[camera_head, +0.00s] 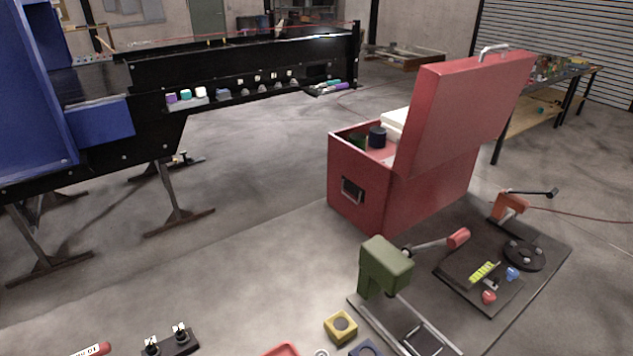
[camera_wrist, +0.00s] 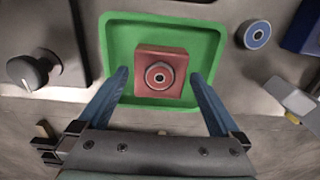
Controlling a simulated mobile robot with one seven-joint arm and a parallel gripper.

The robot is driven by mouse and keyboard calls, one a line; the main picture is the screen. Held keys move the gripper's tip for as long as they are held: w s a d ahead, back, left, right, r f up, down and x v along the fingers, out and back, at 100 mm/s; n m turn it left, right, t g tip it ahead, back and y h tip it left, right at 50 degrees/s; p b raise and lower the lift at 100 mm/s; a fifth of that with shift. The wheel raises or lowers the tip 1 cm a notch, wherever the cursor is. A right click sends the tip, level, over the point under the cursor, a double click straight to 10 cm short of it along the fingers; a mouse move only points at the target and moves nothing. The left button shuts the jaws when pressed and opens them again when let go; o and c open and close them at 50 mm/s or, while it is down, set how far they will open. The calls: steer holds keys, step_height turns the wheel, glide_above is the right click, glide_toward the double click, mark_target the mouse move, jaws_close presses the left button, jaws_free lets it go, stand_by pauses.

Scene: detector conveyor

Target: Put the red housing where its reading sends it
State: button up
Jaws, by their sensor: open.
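The red housing (camera_wrist: 161,68) is a square block with a round grey fitting and dark centre on its top. It sits inside a green tray (camera_wrist: 118,30) in the wrist view, apart from the tray's side walls. My gripper (camera_wrist: 158,75) is open, with one blue finger to the left and one to the right of the housing. No reading shows in either view. The head view shows neither my gripper nor the red housing.
In the wrist view, a dark knob (camera_wrist: 28,72) stands left of the tray and a blue-ringed disc (camera_wrist: 257,34) lies right. In the head view, a yellow block (camera_head: 341,327), a red tray edge (camera_head: 283,349) and an open red chest (camera_head: 385,205) stand near a green-headed stand (camera_head: 386,266).

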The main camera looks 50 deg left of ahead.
step_height(320, 180, up, 11)
steer(key=shift+r+b, duration=0.2)
steer(key=shift+b, duration=0.25)
steer(key=w+r+n+t+y, duration=0.3)
steer(key=w+r+n+t, duration=0.35)
steer(key=w+r, duration=0.95)
steer(key=w+d+r+n+t+y, duration=0.1)
steer(key=w+d+r+t, duration=0.2)
steer(key=r, duration=0.4)
steer(key=w+d+r+n+t, duration=0.2)
steer(key=w+r+t, duration=0.15)
steer(key=r, duration=0.35)
steer(key=s+d+r+n+t+h, duration=0.1)
steer(key=s+d+r+n+t, duration=0.25)
steer(key=r, duration=0.75)
steer(key=d+r+n+t+h, duration=0.1)
steer(key=d+r+n+t, duration=0.1)
steer(key=d+r+t, duration=0.65)
steer(key=s+d+r+n+t+h, duration=0.1)
steer(key=s+d+r+n, duration=0.1)
steer(key=s+r, duration=0.2)
steer(key=s+d+r+n+t+h, duration=0.1)
steer(key=s+d+r, duration=0.1)
steer(key=s+r, duration=0.3)
step_height(320, 180, up, 4)
steer(key=shift+r+n, duration=0.25)
steer(key=shift+n, duration=0.15)
